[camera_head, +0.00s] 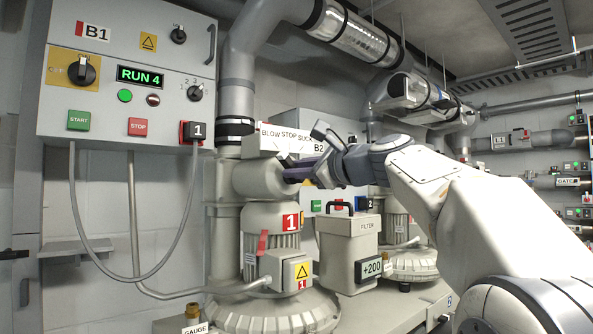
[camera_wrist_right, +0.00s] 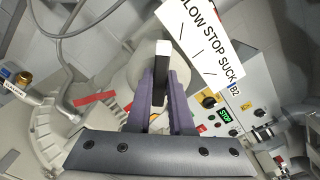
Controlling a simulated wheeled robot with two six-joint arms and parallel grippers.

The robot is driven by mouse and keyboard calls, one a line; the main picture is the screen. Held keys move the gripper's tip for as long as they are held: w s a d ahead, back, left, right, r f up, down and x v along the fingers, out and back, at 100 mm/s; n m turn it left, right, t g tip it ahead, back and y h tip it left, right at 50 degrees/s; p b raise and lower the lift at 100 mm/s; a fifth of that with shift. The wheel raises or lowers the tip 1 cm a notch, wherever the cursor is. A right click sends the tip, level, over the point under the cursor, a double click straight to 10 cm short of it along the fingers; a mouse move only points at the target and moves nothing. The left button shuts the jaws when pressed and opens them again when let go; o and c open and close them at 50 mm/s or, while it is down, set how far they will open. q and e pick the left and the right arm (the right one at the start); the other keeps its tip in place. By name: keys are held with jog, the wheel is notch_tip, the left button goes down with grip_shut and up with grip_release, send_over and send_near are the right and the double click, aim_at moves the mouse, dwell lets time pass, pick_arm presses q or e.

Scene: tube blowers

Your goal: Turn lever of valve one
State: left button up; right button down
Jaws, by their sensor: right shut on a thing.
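The valve body of blower one (camera_head: 258,178) is a grey horizontal cylinder above the motor marked 1. A sign reading BLOW STOP SUCK (camera_head: 285,139) stands over it and also shows in the right wrist view (camera_wrist_right: 207,38). My right gripper (camera_head: 292,174) reaches in from the right to the front of the valve. In the right wrist view, its purple fingers (camera_wrist_right: 161,100) are shut on a black lever with a white tip (camera_wrist_right: 163,75). The tip points up the picture, near the left part of the sign. In the head view the fingers largely hide the lever. My left gripper is not in view.
A control box B1 (camera_head: 112,107) with a RUN 4 display hangs at the left, its cables looping below. Thick grey pipes (camera_head: 238,75) rise behind the valve.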

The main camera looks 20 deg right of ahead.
jog(key=shift+f, duration=0.15)
jog(key=c, duration=0.8)
grip_release()
jog(key=b+v, duration=0.3)
jog(key=v, duration=0.7)
jog(key=shift+s+b, duration=0.25)
jog(key=shift+b, duration=0.1)
